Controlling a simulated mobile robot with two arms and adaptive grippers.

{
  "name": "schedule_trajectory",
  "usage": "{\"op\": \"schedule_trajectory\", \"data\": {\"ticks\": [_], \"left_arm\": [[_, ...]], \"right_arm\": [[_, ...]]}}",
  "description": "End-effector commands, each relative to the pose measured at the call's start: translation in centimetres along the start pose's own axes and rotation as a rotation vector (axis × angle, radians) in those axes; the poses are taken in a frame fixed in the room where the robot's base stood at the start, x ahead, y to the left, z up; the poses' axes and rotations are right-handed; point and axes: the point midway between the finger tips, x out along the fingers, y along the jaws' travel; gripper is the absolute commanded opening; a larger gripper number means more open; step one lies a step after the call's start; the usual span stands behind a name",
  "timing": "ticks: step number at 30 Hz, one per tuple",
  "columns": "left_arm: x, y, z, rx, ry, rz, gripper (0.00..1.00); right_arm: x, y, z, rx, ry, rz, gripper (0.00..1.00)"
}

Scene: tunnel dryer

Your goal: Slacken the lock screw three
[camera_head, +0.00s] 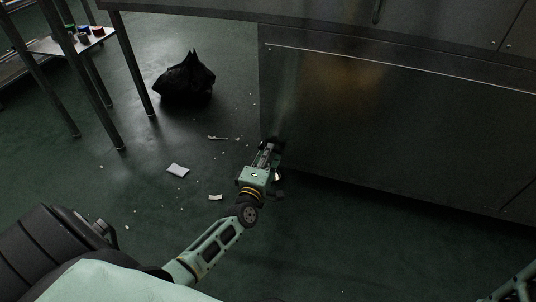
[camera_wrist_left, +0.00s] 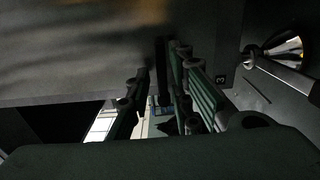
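My left gripper (camera_head: 268,155) is low at the left corner of the large steel housing. In the left wrist view its two dark fingers (camera_wrist_left: 160,78) stand apart. A dark upright bar (camera_wrist_left: 162,68) shows between them, with no clear contact on either side; I cannot tell whether it is lock screw three. A small label "3" (camera_wrist_left: 220,79) is on the grey panel right of the fingers. Right of it is a dark round knob (camera_wrist_left: 250,53) with a rod running to the right. The screw itself is not clear in the head view. My right gripper is out of view.
The steel housing (camera_head: 400,120) fills the right side. A black bag (camera_head: 185,78) lies on the floor behind left. A white piece (camera_head: 178,170) and small debris lie on the floor. A table with small coloured items (camera_head: 84,31) stands at the far left.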

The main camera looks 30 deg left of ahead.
Motion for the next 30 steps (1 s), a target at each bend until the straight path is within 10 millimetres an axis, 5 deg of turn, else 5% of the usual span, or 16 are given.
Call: {"op": "schedule_trajectory", "data": {"ticks": [14, 30], "left_arm": [[0.1, -0.2, -0.3, 0.047, 0.004, -0.002, 0.28], [0.1, -2.5, -1.2, 0.740, 0.004, -0.003, 0.28]], "right_arm": [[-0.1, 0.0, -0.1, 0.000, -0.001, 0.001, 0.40], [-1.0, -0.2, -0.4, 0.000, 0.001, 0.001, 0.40]]}}
